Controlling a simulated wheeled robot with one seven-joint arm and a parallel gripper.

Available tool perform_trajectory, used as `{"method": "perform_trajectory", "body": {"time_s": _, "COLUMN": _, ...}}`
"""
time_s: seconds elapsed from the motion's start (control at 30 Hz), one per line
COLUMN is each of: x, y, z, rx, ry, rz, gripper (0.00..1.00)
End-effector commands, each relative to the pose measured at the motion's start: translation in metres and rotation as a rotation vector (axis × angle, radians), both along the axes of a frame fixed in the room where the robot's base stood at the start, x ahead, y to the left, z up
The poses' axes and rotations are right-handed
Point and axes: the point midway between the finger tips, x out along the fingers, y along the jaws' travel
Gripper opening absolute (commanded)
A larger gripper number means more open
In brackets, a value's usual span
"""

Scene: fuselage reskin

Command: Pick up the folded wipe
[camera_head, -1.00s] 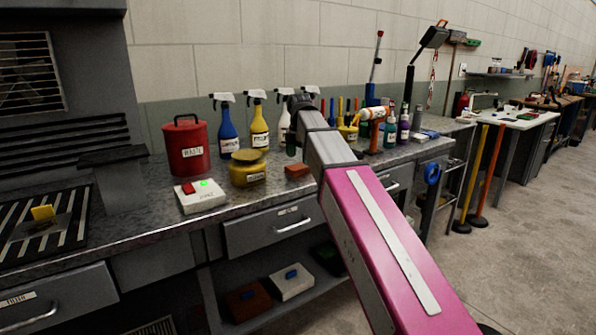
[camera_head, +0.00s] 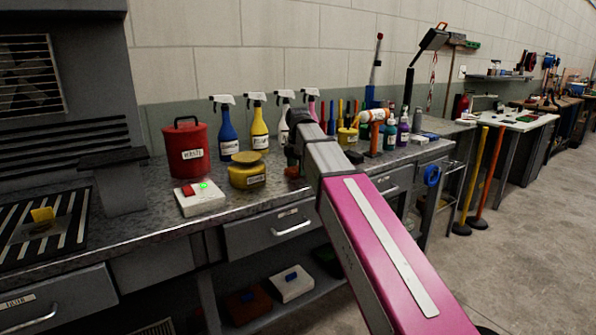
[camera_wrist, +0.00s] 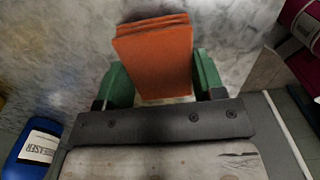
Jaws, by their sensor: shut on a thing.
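The folded wipe is an orange, layered block; it shows large in the wrist view (camera_wrist: 155,58) and small in the head view (camera_head: 292,171), over the grey metal workbench (camera_head: 225,213). My gripper (camera_wrist: 160,80) has its green fingers on both sides of the wipe, shut on it. In the head view my gripper (camera_head: 292,158) is at the wipe, partly hidden by my own arm. I cannot tell whether the wipe still touches the bench.
A yellow pot (camera_head: 247,175) and a white box with red and green buttons (camera_head: 200,200) stand to the left. A red waste can (camera_head: 187,150) is farther left. Spray bottles, including a blue one (camera_head: 227,130), line the back. Several small bottles stand to the right.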

Motion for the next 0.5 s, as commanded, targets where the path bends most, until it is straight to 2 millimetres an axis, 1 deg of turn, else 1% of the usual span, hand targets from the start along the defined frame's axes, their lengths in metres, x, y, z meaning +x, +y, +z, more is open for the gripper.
{"method": "perform_trajectory", "body": {"time_s": 0.17, "x": 0.001, "y": 0.0, "z": 0.016, "rx": 0.001, "ry": -0.001, "rz": 0.0, "gripper": 0.4}}
{"method": "perform_trajectory", "body": {"time_s": 0.5, "x": 0.001, "y": 0.0, "z": 0.074, "rx": 0.0, "ry": -0.001, "rz": 0.0, "gripper": 0.4}}
